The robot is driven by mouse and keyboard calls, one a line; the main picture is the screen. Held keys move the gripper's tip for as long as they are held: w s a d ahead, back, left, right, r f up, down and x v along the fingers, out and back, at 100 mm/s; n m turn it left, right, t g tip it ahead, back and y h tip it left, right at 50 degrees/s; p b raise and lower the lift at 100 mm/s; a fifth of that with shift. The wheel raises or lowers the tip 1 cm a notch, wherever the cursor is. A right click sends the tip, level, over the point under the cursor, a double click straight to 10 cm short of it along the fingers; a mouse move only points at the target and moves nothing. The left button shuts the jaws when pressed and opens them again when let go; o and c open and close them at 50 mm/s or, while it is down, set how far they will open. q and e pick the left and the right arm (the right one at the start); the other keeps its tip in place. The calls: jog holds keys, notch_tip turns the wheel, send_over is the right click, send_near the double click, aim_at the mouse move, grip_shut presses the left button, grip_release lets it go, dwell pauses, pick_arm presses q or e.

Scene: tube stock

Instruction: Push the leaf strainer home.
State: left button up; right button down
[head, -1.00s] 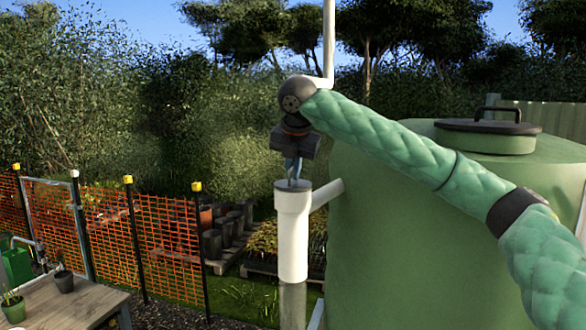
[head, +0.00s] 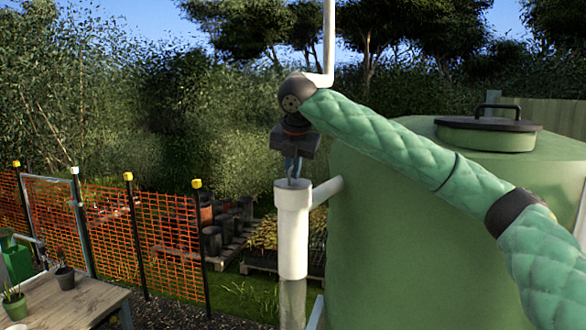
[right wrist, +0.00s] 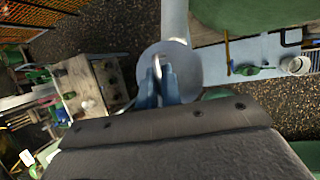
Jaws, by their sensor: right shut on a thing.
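The leaf strainer shows only as a thin pale metal loop in the head view (head: 291,182) and in the right wrist view (right wrist: 157,67). The loop stands at the mouth of the white downpipe (head: 292,230), whose round top also shows in the right wrist view (right wrist: 188,68). The rest of the strainer is hidden, so I cannot tell how deep it sits. My right gripper (head: 292,172) points down just above the pipe mouth. Its blue fingers (right wrist: 157,86) are shut on the loop. My left gripper is not in view.
A big green tank (head: 420,220) with a black-handled lid stands right of the pipe, joined by a white side branch. Orange mesh fencing (head: 165,240) and a wooden table (head: 75,303) with potted plants are at left. Pots on pallets stand behind.

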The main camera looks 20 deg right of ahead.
dwell(0.3)
jog(key=c, duration=1.5)
grip_release()
